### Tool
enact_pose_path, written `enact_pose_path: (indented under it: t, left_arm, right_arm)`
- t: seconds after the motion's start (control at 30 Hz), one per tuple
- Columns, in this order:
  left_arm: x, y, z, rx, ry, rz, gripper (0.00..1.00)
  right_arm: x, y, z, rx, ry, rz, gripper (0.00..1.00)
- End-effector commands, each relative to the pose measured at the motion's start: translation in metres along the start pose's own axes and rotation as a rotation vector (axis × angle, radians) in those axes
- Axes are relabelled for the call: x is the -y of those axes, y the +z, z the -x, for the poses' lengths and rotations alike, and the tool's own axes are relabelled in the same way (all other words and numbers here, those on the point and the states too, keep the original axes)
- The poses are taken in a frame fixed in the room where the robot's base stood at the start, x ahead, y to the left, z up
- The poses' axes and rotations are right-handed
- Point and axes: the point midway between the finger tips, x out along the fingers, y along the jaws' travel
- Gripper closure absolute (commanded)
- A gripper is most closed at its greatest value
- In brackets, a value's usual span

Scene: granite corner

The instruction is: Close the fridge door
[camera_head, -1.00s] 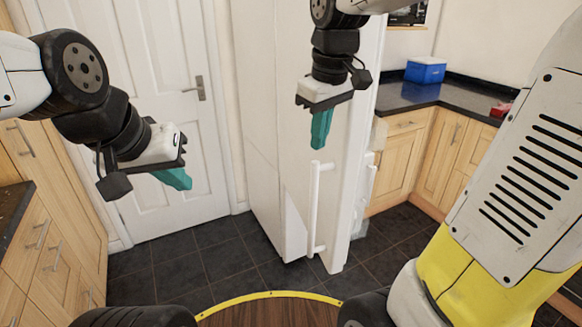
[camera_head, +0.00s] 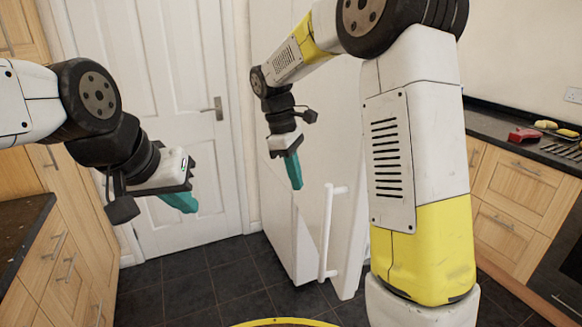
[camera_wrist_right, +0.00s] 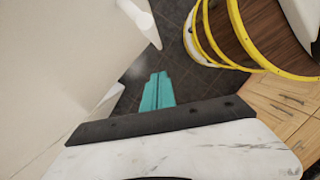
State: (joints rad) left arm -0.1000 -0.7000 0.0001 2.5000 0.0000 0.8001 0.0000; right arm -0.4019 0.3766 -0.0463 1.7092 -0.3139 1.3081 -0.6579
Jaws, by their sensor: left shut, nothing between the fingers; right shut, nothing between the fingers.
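The white fridge door (camera_head: 345,215) stands in the middle of the head view and looks ajar, with its vertical white handle (camera_head: 328,232) facing me. My right arm covers much of its right side, so the opening is hidden. My right gripper (camera_head: 294,172), with teal fingers, is shut and empty, left of the handle and above its top, in front of the white fridge surface. In the right wrist view its shut fingers (camera_wrist_right: 157,92) point toward the floor, with the white handle (camera_wrist_right: 140,18) beyond. My left gripper (camera_head: 183,202) is shut and empty, well left of the fridge.
A white room door (camera_head: 165,120) stands behind my left gripper. Wooden cabinets (camera_head: 80,235) line the left side. A dark counter (camera_head: 500,128) with a red object (camera_head: 525,135) is at the right. Dark tile floor (camera_head: 225,275) is clear before the fridge.

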Motion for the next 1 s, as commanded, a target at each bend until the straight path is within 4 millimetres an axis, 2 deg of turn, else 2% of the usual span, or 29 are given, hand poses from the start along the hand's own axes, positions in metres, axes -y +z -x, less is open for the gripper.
enact_pose_path:
  t: [0.1,0.23,0.3,0.5,1.0]
  left_arm:
    - [0.000,0.000,0.000,0.000,0.000,0.000,1.00]
    - [0.000,0.000,0.000,0.000,0.000,0.000,1.00]
    - [0.000,0.000,0.000,0.000,0.000,0.000,1.00]
    - [0.000,0.000,0.000,0.000,0.000,0.000,1.00]
    - [0.000,0.000,0.000,0.000,0.000,0.000,1.00]
  right_arm:
    - [0.001,0.001,-0.027,0.003,-0.003,-0.001,1.00]
    - [0.001,0.003,-0.051,0.001,-0.002,-0.002,1.00]
    - [0.000,0.016,-0.051,-0.002,0.000,-0.004,1.00]
    - [0.000,0.035,-0.056,-0.001,-0.001,-0.002,1.00]
    - [-0.001,0.040,-0.057,-0.001,0.001,0.000,1.00]
